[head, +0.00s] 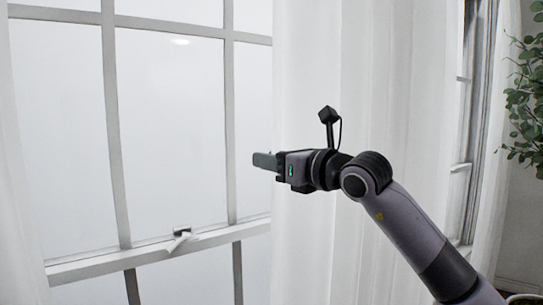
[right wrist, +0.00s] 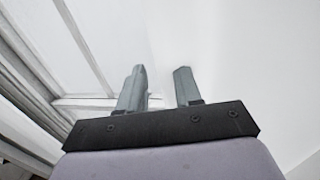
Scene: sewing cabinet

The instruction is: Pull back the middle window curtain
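A long white curtain (head: 305,80) hangs in the middle of the head view, just right of a large paned window (head: 170,130). My right gripper (head: 262,160) is in front of it, with its fingers pointing left and overlapping the curtain's left edge. In the right wrist view the two grey fingers (right wrist: 160,75) stand apart, with pale white surface behind the gap. Whether curtain cloth lies between them is hard to tell. White curtain (right wrist: 245,60) seems to fill the right of that view. My left gripper is out of view.
Another white curtain (head: 12,210) hangs at the far left. A window latch (head: 179,239) sits on the lower frame. A second window (head: 463,150) and a leafy plant (head: 525,95) are at the right.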

